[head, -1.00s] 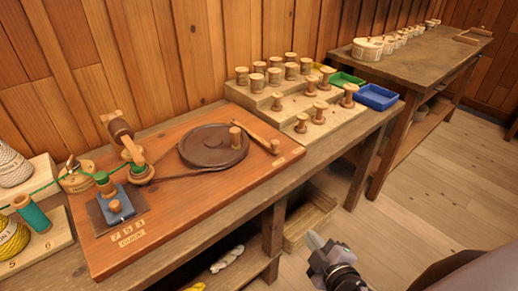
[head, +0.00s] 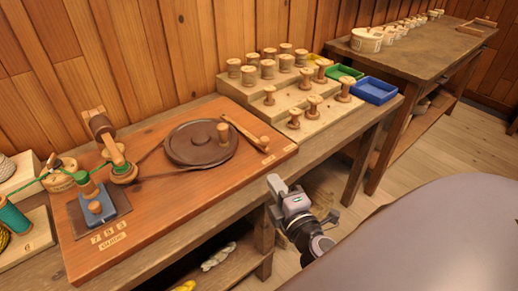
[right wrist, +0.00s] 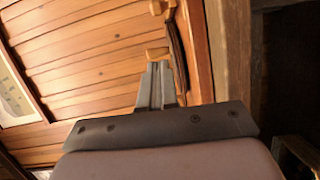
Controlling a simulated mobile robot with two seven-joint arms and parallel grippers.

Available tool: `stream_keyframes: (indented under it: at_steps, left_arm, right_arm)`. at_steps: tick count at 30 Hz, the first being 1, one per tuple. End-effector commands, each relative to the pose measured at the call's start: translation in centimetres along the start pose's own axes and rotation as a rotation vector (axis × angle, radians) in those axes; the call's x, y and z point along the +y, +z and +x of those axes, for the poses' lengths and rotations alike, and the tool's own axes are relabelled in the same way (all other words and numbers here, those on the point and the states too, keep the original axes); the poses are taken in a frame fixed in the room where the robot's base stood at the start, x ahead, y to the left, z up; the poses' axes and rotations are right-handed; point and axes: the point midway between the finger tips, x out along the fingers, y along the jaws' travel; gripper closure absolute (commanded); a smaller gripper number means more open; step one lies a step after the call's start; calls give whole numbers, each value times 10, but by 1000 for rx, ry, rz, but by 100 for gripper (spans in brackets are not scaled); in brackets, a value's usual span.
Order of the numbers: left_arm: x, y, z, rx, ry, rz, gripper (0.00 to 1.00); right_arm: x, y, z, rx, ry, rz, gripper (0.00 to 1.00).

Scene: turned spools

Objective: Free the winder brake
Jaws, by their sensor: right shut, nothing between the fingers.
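The winder board (head: 200,190) lies on the bench. Its dark round wheel (head: 190,148) carries an upright wooden peg (head: 223,134). The brake looks to be the wooden lever (head: 243,130) along the wheel's right side, with a round knob (head: 265,143) at its near end. My right gripper (head: 275,182) is shut and empty, in front of the board's right edge and apart from the lever. In the right wrist view its closed fingers (right wrist: 160,68) point toward a wooden knob (right wrist: 157,53); whether they touch it I cannot tell. My left gripper is out of view.
A stepped wooden rack (head: 270,100) with several spools stands behind the board's right end. Green (head: 345,71) and blue (head: 375,90) trays sit beside it. A blue-based spool holder (head: 100,212) with green thread is at the board's left. The board's front right is bare.

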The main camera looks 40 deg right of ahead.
Motion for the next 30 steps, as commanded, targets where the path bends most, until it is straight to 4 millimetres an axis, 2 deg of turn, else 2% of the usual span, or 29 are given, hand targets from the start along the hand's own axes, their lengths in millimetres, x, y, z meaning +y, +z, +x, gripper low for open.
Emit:
stream_keyframes:
  at_steps: [10,14,30]
  left_arm:
    - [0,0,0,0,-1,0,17]
    - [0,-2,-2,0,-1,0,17]
    - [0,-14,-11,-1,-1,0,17]
  right_arm:
    - [0,0,1,0,1,0,100]
    - [1,0,8,0,1,0,100]
    - [2,0,88,0,2,0,100]
